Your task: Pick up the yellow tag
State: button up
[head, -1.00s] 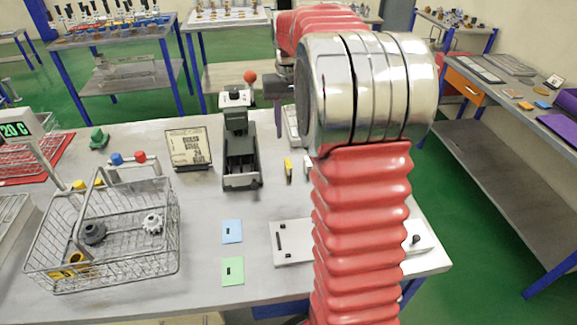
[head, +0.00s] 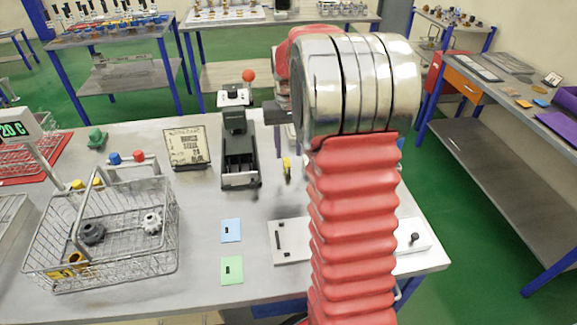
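A small, narrow yellow piece (head: 286,163) with a dark part shows just left of my red arm, right of the dark press-like device; it may be the yellow tag. My gripper (head: 284,148) is mostly hidden behind my arm's metal joint. Its dark body and part of its fingers show just above the yellow piece. I cannot tell whether the fingers touch it, or how far they are apart. Another yellow piece with dark marks (head: 60,272) shows in the front left corner of the wire basket (head: 150,268).
A blue card (head: 231,232) and a green card (head: 232,272) lie on the table's (head: 195,215) front middle. A dark device with a red ball (head: 240,150) and a sign (head: 187,147) stand behind. A white plate (head: 290,250) lies partly behind my arm.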

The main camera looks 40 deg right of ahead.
aim_at(287, 162)
jog(key=shift+f, duration=0.4)
jog(key=shift+w+a+f, duration=0.1)
jog(key=shift+w+f, duration=0.05)
jog(key=shift+f, duration=2.5)
jog(key=shift+c, duration=0.6)
grip_shut()
